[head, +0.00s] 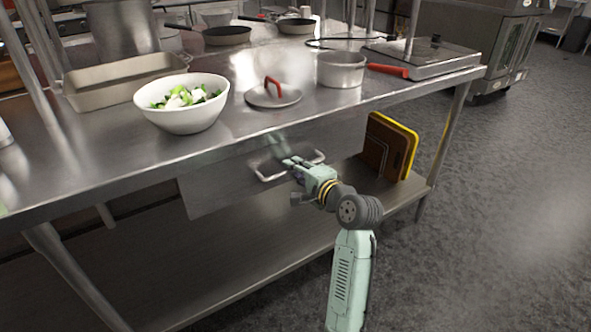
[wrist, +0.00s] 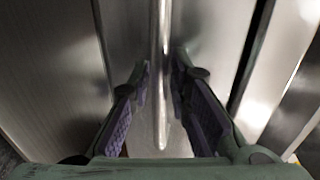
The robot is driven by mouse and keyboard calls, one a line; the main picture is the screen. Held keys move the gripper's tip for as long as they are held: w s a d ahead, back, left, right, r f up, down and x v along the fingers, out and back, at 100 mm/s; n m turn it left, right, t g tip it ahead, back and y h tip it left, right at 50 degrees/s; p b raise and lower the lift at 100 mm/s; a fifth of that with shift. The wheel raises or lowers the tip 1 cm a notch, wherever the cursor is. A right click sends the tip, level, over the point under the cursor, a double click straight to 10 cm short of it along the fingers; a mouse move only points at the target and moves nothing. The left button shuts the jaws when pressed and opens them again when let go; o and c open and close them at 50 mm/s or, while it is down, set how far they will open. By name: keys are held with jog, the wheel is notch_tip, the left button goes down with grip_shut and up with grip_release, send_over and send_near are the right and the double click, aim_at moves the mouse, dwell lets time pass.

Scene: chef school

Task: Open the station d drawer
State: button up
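The drawer (head: 215,184) is a brushed metal front under the steel table's edge. It looks shut, with no visible gap at its top. Its bar handle (head: 263,179) runs across the front, and my gripper hides the middle of it. My gripper (head: 291,162) is at the handle. In the wrist view, the handle (wrist: 161,110) runs upright between the two padded fingers of my gripper (wrist: 161,82). The fingers are apart, with a gap visible on each side of the bar. No label shows on the drawer.
The steel tabletop (head: 100,165) above holds a white bowl of vegetables (head: 185,115), a lid with a red handle (head: 273,94), a pot (head: 341,71) and a baking pan (head: 120,85). Cutting boards (head: 386,147) stand on the lower shelf, right of the drawer. Floor at right is clear.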

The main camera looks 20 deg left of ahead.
grip_shut()
jog(key=shift+s+d, duration=0.1)
dwell(0.5)
